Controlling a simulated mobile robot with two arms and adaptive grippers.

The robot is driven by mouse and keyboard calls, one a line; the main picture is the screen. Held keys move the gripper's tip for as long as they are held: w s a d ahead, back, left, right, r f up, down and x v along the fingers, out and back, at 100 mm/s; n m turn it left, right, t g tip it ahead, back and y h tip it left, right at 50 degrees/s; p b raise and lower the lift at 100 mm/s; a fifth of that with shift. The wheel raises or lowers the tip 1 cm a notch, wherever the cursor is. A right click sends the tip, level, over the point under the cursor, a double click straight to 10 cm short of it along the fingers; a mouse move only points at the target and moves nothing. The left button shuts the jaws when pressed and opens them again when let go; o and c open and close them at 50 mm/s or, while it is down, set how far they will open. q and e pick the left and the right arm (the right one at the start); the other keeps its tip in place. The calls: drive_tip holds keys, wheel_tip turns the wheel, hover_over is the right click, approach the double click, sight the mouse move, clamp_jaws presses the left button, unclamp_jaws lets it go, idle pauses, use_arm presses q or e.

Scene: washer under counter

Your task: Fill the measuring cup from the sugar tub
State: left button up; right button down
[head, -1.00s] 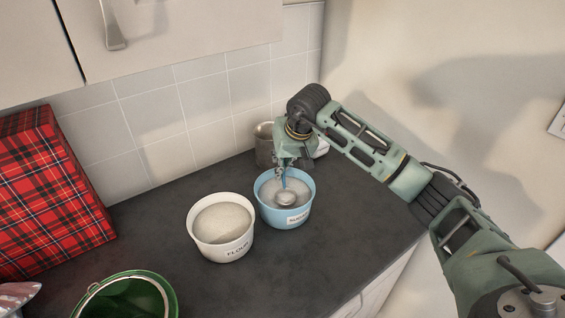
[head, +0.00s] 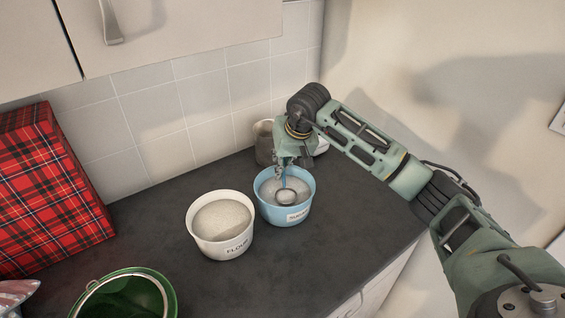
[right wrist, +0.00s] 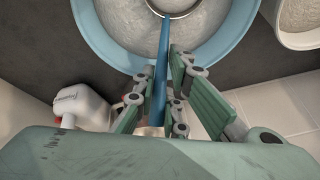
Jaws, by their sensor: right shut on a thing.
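The measuring cup (head: 286,198) is a small round metal cup with a blue handle (right wrist: 161,65). My right gripper (head: 282,174) is above the blue sugar tub (head: 299,213) and is shut on the handle. The cup is inside the tub, low at the pale sugar (head: 268,190). In the right wrist view, the cup's rim (right wrist: 176,14) is cut off by the top edge, and pale sugar shows inside and around it. How full the cup is cannot be told. My left gripper is out of view.
A white flour tub (head: 238,248) stands just left of the sugar tub. A metal jug (head: 263,143) and a white container (right wrist: 80,107) are behind. A green bowl (head: 95,295) and a red plaid box (head: 45,190) are at left. Dark counter (head: 150,225) is free between.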

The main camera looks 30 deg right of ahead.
drive_tip(key=shift+r, duration=0.1)
drive_tip(key=shift+r+p, duration=2.5)
drive_tip(key=shift+r, duration=2.05)
